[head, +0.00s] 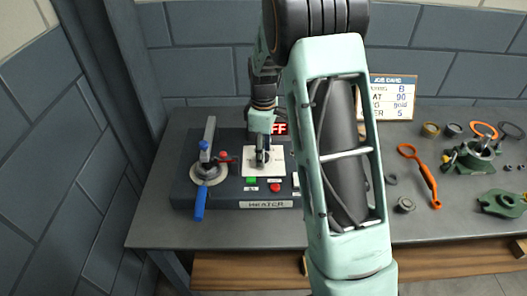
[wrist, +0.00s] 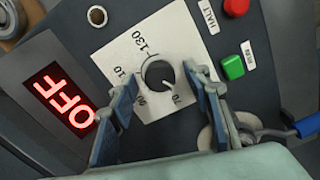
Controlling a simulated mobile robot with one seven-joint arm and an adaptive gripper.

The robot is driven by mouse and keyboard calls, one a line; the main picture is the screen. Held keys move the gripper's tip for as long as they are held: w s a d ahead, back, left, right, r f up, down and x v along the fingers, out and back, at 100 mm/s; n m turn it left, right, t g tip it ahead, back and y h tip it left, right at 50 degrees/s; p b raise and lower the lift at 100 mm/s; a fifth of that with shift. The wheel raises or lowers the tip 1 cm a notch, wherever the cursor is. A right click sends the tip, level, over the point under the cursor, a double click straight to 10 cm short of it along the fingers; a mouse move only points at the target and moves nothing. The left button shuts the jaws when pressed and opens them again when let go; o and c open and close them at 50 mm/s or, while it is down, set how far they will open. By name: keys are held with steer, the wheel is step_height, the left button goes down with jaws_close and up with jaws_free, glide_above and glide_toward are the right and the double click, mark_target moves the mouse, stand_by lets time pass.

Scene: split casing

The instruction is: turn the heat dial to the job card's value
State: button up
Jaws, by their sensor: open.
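The heat dial (wrist: 158,75) is a round black knob on a white scale plate (wrist: 185,38) in the wrist view. The scale shows 130 and 70; other numbers are partly hidden. A pale mark shows on the knob's lower right, toward 70. My gripper (wrist: 159,77) is open, with one finger either side of the dial; contact cannot be told. In the head view my gripper (head: 262,158) is over the plate (head: 265,172) and hides most of the dial. The job card (head: 392,97) is partly behind my arm; a line ending "AT" reads 90.
The heater display (wrist: 64,97) reads OFF in red. A red HALT button (wrist: 236,7) and green RUN button (wrist: 233,66) are near the dial. A blue-handled clamp (head: 200,200) stands left. An orange tool (head: 425,178) and several green and metal parts lie right.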

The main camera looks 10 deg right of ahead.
steer(key=shift+f, duration=0.15)
steer(key=shift+c, duration=0.5)
steer(key=c, duration=1.1)
steer(key=shift+o, duration=0.2)
steer(key=shift+m, duration=0.3)
